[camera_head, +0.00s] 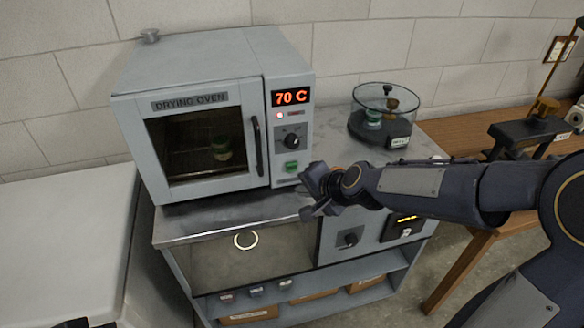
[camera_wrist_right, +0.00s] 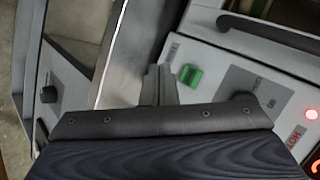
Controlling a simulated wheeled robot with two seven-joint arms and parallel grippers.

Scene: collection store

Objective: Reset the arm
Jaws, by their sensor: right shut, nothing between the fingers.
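My right arm comes in from the right in the head view. Its gripper (camera_head: 310,190) is in front of the lower right corner of the drying oven (camera_head: 190,90), near the green switch (camera_head: 291,167). The fingers are shut with nothing held. In the right wrist view the shut fingers (camera_wrist_right: 158,85) point toward the bench edge beside the green switch (camera_wrist_right: 189,76). I cannot tell whether they touch anything. The oven door is closed, with a green-capped jar (camera_head: 221,148) inside. The display (camera_head: 291,96) reads 70 C and a red lamp is lit.
A glass desiccator (camera_head: 384,115) stands on the bench right of the oven. A wooden table (camera_head: 500,200) stands at right, and a white surface (camera_head: 60,250) at left.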

